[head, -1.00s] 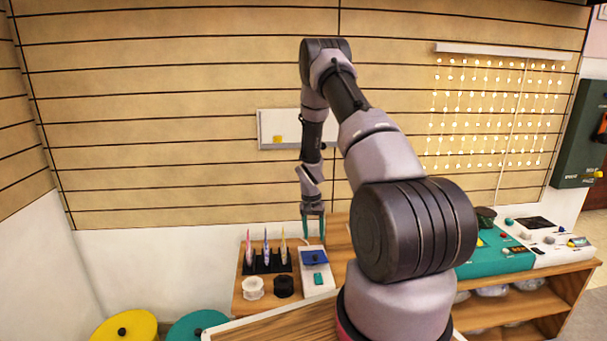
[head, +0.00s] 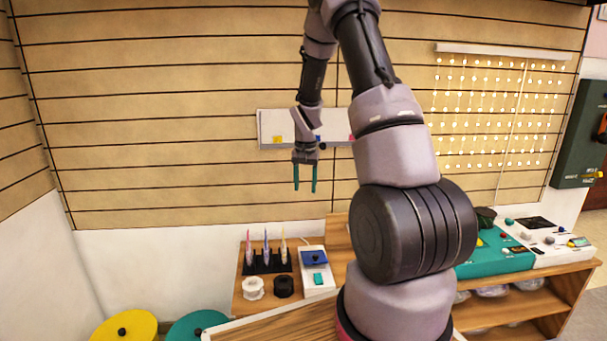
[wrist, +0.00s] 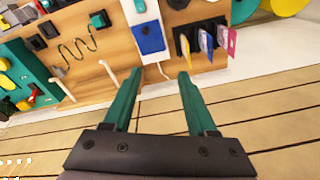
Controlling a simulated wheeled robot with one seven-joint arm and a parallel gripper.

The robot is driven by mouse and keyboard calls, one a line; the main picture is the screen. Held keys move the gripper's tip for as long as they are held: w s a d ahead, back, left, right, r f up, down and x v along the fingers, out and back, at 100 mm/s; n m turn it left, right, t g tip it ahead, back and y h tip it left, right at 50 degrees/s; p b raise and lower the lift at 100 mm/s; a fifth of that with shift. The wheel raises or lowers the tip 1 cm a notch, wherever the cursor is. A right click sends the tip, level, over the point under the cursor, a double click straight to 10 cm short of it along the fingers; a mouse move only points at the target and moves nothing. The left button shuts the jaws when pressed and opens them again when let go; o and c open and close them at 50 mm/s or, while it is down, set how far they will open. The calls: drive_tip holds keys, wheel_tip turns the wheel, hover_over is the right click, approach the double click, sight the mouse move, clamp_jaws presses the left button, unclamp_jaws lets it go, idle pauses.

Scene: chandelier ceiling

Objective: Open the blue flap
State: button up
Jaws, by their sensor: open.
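The blue flap (head: 314,258) is a small blue panel with a dark knob on a white board (head: 318,290) lying on the wooden bench. It also shows in the wrist view as a blue square (wrist: 149,38), beyond my fingertips and between them. My gripper (head: 305,190) is in the air well above the bench and the flap, with its green fingers pointing down. The fingers (wrist: 158,80) are apart with nothing between them. A teal piece (head: 319,278) sits on the same white board, nearer the front.
A black rack (head: 267,264) with several upright coloured items stands left of the board. A white roll (head: 253,288) and a black roll (head: 284,286) sit in front of it. A teal panel (head: 500,256) lies to the right. The air around my gripper is clear.

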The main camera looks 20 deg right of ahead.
drive_tip(key=shift+t, duration=0.3)
drive_tip(key=r, duration=0.3)
drive_tip(key=s+a+r, duration=0.1)
drive_tip(key=shift+r, duration=0.25)
